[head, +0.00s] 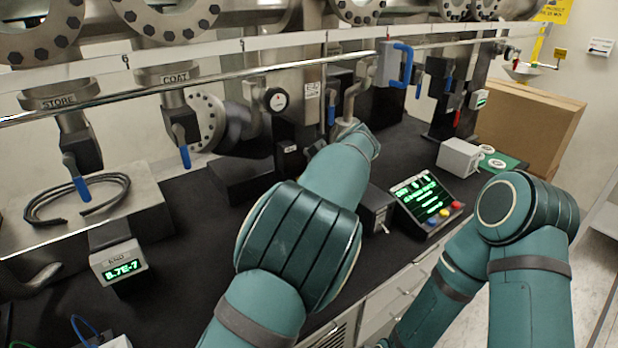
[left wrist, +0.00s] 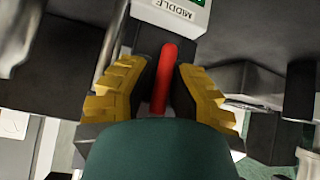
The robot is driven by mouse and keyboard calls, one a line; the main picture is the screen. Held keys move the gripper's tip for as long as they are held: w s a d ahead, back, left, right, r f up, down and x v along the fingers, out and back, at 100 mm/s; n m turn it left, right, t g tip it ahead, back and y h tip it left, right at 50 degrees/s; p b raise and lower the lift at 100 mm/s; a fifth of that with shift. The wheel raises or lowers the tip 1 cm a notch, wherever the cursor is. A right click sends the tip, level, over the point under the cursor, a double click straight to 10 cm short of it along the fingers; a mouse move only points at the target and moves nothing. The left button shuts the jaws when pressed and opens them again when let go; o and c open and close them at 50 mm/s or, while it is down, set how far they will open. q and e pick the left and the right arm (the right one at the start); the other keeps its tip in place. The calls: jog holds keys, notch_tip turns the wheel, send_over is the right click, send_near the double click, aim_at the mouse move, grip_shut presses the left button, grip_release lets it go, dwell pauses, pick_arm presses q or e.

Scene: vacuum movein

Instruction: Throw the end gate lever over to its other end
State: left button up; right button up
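A red lever (left wrist: 163,80) stands between the yellow-and-black fingers of my left gripper (left wrist: 166,72) in the left wrist view. Above the lever is a white label (left wrist: 178,12) that reads MIDDLE, upside down, with a green patch. In the head view my left forearm reaches to the bench's middle and its gripper is hidden. I cannot tell there which lever it holds. A red lever (head: 457,117) shows at the right of the pipework. My right gripper is out of view; only that arm shows.
Blue-handled levers hang under STORE (head: 80,185) and COAT (head: 185,153). A control panel (head: 424,198) with lit text and buttons sits right of my left wrist. A blue handle (head: 406,65) sticks out near the rail. A cardboard box (head: 530,125) stands at the right.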

pick_arm(q)
jog(key=o, duration=0.3)
jog(key=shift+w+d, duration=0.2)
jog(key=shift+d, duration=0.1)
jog(key=shift+o, duration=0.2)
jog(key=shift+a+f, duration=0.1)
jog(key=shift+a, duration=0.05)
jog(key=v, duration=1.2)
jog(key=x, duration=1.2)
jog(key=shift+a, duration=0.1)
jog(key=shift+s, duration=0.1)
